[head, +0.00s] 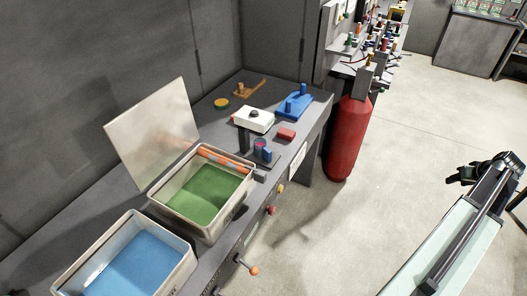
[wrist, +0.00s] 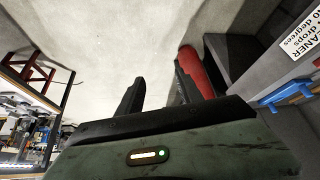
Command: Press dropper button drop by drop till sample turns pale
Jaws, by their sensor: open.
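The dropper seems to be the white box with a black knob on top (head: 254,118), on a dark post on the grey bench in the head view. Below it stands a small blue holder (head: 266,155) with a pink-topped cup (head: 260,144), seemingly the sample; its exact shade is hard to judge. My gripper (head: 464,174) is far to the right of the bench, over open floor. In the wrist view my gripper (wrist: 158,92) has its two dark fingers apart, with nothing between them.
A red cylinder (head: 348,138) stands on the floor by the bench's right end. A lidded tray with green inside (head: 183,226) and a blue-filled tray (head: 67,286) stand at left. A red block (head: 286,134) and blue fixture (head: 294,104) are near the dropper.

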